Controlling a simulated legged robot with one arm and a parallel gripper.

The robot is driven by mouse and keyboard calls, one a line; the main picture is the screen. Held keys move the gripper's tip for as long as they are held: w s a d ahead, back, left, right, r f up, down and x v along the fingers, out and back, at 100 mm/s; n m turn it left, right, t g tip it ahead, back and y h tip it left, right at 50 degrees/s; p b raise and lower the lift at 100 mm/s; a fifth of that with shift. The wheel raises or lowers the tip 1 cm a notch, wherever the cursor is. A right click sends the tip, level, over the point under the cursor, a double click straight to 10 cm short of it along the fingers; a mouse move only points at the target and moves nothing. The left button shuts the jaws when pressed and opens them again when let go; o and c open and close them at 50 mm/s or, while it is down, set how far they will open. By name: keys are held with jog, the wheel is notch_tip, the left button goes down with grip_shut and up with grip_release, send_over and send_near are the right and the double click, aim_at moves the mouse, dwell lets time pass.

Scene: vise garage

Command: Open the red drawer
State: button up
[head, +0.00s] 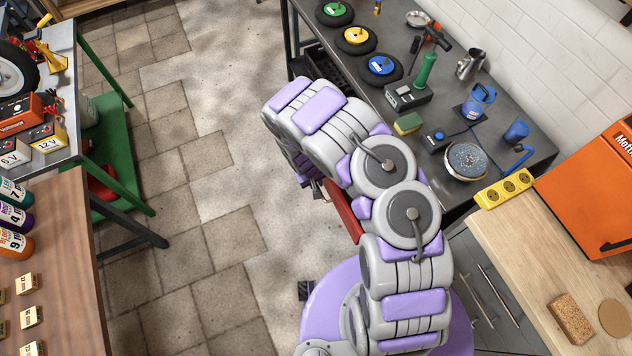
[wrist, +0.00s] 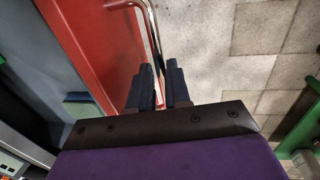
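The red drawer (head: 343,212) shows in the head view as a red strip low at the dark workbench's front side, partly hidden by my arm. In the wrist view its red front (wrist: 110,40) fills the upper left, with a thin metal bar handle (wrist: 153,35) along its right side. My gripper (wrist: 161,78) is at the handle, its two dark fingers close together with the bar running down into the narrow gap between them. Whether the fingers press on the bar is not clear. In the head view my gripper is hidden behind my arm.
The dark workbench (head: 540,142) carries a grinding disc, a green-handled tool and several wheels. A wooden counter (head: 512,238) with an orange case stands at the right. A table with batteries and a wooden table (head: 60,215) stand at the left. The tiled floor (head: 190,165) between is clear.

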jog(key=o, duration=0.3)
jog(key=shift+o, duration=0.2)
jog(key=s+a+r+p, duration=0.1)
jog(key=a+r+p, duration=0.1)
jog(key=r, duration=1.5)
jog(key=shift+a+p, duration=0.4)
jog(key=shift+a, duration=0.15)
